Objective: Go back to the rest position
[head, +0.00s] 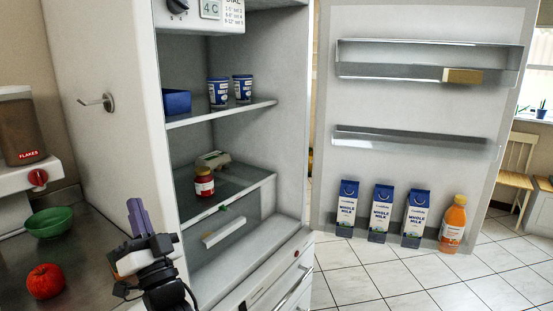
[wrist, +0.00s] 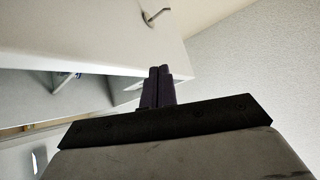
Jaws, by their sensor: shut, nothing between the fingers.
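My gripper (head: 138,215) shows at the lower left of the head view, in front of the fridge's left side wall, with its purple fingers pointing up. In the wrist view its two fingers (wrist: 158,86) are pressed together with nothing between them. The fridge (head: 105,60) stands open behind it. The gripper is apart from the shelves and the things on them. The fridge's side and a metal hook (wrist: 157,16) show beyond the fingers in the wrist view.
The fridge door (head: 415,110) is swung wide open at right, holding milk cartons (head: 382,212) and an orange bottle (head: 453,225). A red jar (head: 204,182) stands on a fridge shelf. A green bowl (head: 50,222) and a red apple (head: 46,281) are on the counter at left.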

